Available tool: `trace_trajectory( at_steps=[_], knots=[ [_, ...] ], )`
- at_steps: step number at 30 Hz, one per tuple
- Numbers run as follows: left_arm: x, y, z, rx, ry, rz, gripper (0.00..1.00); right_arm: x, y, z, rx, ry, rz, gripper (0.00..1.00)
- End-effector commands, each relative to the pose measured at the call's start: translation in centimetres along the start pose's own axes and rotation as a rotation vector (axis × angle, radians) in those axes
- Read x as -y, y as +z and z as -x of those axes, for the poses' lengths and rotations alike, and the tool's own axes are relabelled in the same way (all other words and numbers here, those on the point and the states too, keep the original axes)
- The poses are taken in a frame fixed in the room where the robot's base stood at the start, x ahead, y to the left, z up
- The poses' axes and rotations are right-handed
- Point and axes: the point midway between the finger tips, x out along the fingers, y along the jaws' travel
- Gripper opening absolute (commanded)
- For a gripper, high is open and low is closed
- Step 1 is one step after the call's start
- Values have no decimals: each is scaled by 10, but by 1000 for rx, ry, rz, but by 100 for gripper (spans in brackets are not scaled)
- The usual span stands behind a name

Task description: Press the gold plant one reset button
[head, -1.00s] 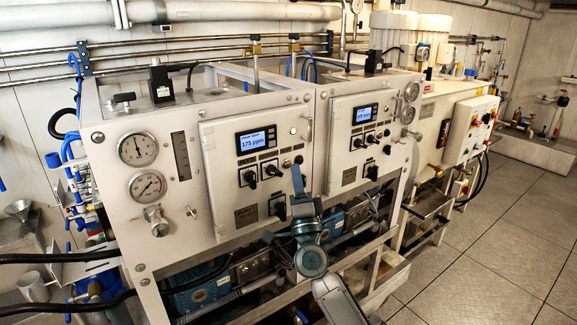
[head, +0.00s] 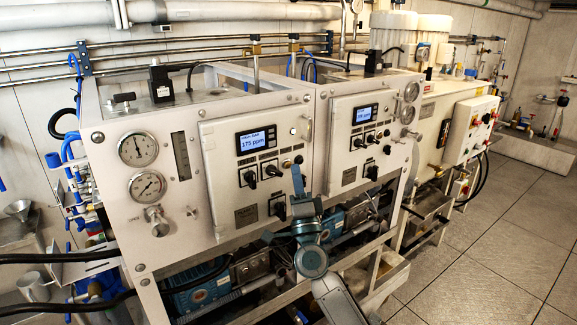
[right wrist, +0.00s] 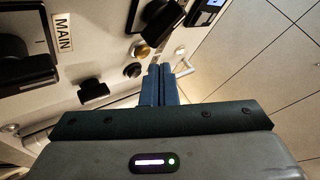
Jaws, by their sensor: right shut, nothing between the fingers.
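The plant one panel (head: 223,165) is the left of two white panels, with a lit display (head: 256,141) reading 175 ppm. A small gold round button (head: 286,163) sits below and right of the display, with a black button beside it. My right gripper (head: 298,172) is shut and empty, fingers pointing up just right of and below the gold button. In the right wrist view the gold button (right wrist: 141,50) shows just beyond and left of the blue fingertips (right wrist: 160,70). The gap in depth is hard to tell; no contact is visible. My left gripper is not in view.
Black rotary knobs (head: 271,170) stand out from the panel left of my gripper. The second panel (head: 345,175) with its own display is on the right. Black hoses (head: 60,257) cross at the lower left. The tiled floor (head: 500,240) at right is clear.

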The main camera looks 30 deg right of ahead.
Motion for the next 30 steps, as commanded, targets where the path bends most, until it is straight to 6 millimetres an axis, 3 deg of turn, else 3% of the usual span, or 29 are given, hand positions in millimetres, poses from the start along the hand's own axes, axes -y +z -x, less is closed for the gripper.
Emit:
trace_trajectory(
  at_steps=[30],
  knots=[
    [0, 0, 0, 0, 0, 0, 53, -6, 6, -8, 0, 0, 0, 0]
  ],
)
